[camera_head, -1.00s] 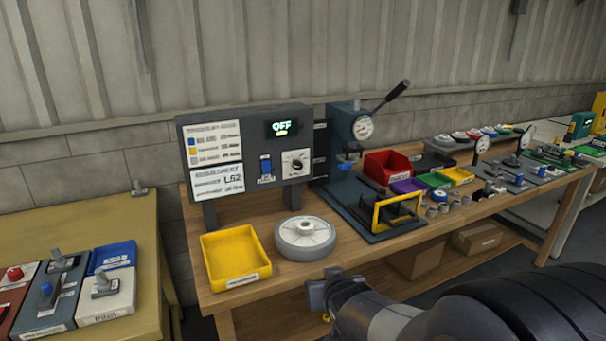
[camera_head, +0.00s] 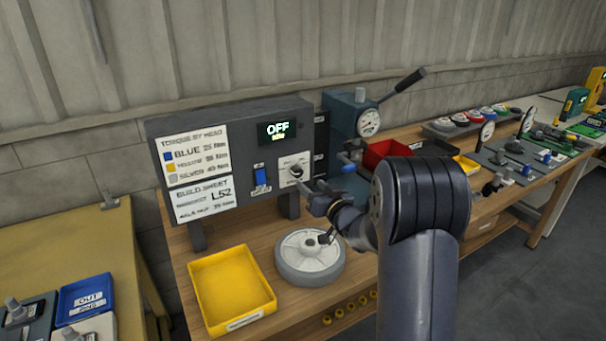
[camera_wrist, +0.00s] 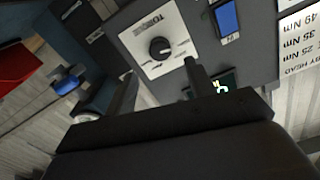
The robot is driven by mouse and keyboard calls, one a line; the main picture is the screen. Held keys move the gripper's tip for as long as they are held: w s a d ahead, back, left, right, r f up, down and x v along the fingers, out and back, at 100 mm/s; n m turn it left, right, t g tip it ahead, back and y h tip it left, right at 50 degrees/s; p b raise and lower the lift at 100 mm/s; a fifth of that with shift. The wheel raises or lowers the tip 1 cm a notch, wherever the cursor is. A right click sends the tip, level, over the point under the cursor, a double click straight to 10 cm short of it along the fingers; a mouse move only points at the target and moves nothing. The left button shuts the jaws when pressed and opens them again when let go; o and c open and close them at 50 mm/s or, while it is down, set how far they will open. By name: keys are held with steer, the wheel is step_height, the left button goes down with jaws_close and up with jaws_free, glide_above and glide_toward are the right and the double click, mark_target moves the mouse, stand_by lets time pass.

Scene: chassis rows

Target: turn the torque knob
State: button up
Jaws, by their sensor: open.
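The torque knob (camera_wrist: 161,49) is a round black knob on a white plate, on the front of a dark grey control box (camera_head: 215,120). It also shows in the head view (camera_head: 295,171), just beyond my gripper (camera_head: 315,192). In the wrist view, the fingers of my gripper (camera_wrist: 160,85) are spread apart, with the knob ahead, between and beyond the fingertips. The gripper is open and empty, and appears apart from the knob. A blue switch (camera_head: 260,176) sits left of the knob in the head view.
A grey wheel (camera_head: 309,258) and a yellow tray (camera_head: 232,287) lie on the bench below the box. A press with a lever (camera_head: 352,125) stands right of the box. A red bin (camera_head: 385,153) sits behind my arm. Printed label cards (camera_head: 193,156) cover the box's left side.

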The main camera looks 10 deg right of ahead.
mark_target(299, 174)
steer(key=p+x, duration=0.1)
steer(key=x, duration=0.5)
steer(key=shift+w+a, duration=0.1)
steer(key=shift+w, duration=0.2)
steer(key=shift+c, duration=0.2)
steer(key=c, duration=0.9)
steer(key=shift+c, duration=0.2)
steer(key=m+p, duration=0.1)
steer(key=m, duration=0.3)
steer(key=shift+r+m+p, duration=0.1)
steer(key=shift+m+p, duration=0.2)
steer(key=shift+p, duration=0.05)
steer(key=shift+m+p, duration=0.75)
steer(key=shift+m, duration=1.85)
